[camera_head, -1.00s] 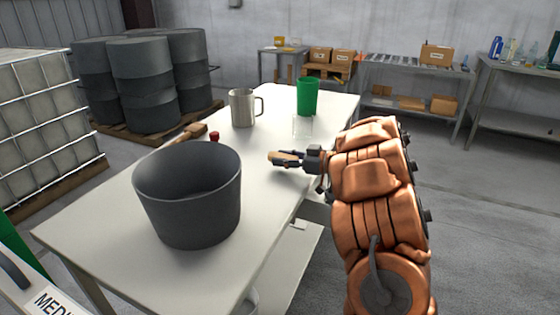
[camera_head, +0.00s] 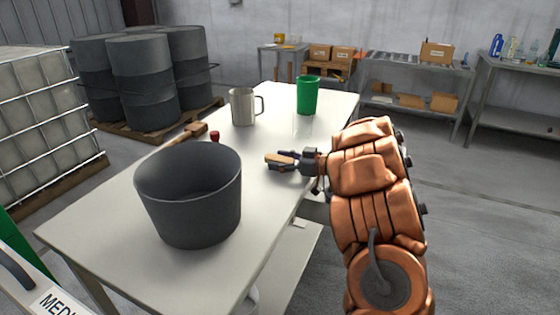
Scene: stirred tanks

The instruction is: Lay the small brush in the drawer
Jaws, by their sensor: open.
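A small tan, wooden-looking piece (camera_head: 279,157), perhaps the small brush, shows at the fingers of my gripper (camera_head: 280,162) over the right part of the white table (camera_head: 110,235). My gripper is open, its dark fingers spread about the piece. I cannot tell whether they touch it. No open drawer is clear; a small pale tab (camera_head: 299,223) shows under the table's right edge, and my arm hides part of that side.
A metal mug (camera_head: 243,106), a green cup (camera_head: 308,95), a faint clear beaker (camera_head: 303,127) and a small red-topped item (camera_head: 214,136) stand on the table. Drums (camera_head: 143,85) stand behind left. The table's near left corner is clear.

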